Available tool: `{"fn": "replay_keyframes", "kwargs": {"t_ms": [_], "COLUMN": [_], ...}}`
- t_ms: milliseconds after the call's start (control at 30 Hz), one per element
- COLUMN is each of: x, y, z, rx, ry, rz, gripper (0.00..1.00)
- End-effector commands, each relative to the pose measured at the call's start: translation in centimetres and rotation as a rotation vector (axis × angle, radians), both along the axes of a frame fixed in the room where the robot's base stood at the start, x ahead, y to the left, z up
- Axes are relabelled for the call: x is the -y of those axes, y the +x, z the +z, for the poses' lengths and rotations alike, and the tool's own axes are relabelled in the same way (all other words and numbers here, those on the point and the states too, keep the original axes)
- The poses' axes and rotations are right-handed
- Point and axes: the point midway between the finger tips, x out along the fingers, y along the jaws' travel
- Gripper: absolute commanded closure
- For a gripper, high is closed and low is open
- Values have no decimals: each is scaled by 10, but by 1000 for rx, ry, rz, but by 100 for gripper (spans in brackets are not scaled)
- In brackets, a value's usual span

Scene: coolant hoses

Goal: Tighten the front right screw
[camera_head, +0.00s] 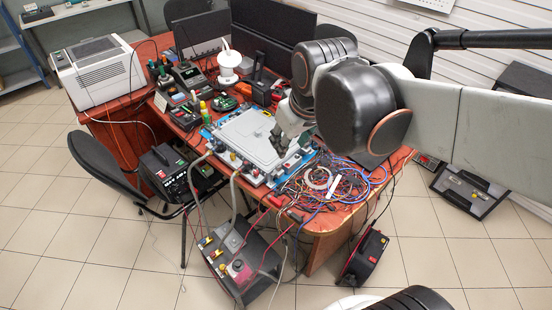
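A grey flat housing (240,135) lies on a blue base (207,134) on the red-brown table. Small dark, red and yellow fittings line its front edge, and grey hoses (233,190) run down from there. My gripper (279,146) is over the right part of the housing, pointing down. It is small and dark here; I cannot tell if its fingers are open, shut or touching a screw. The front right screw cannot be made out at this size; the gripper and arm cover part of that side.
Tangled wires (335,183) lie right of the housing. Tools and a soldering station (187,75) crowd the table's left. A black chair (100,160) and a grey box unit (242,258) stand on the floor in front. Monitors (272,30) stand behind. Tiled floor is free at lower left.

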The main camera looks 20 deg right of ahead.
Motion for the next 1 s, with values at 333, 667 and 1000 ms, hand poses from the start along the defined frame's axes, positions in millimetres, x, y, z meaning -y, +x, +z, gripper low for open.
{"fn": "replay_keyframes", "kwargs": {"t_ms": [333, 667, 1000], "x": [15, 31, 42], "y": [77, 141, 171], "z": [-24, -80, -128], "rx": [-172, -331, -424], "ry": [-69, -98, -98], "rz": [181, 364, 486], "gripper": [64, 64, 64]}}
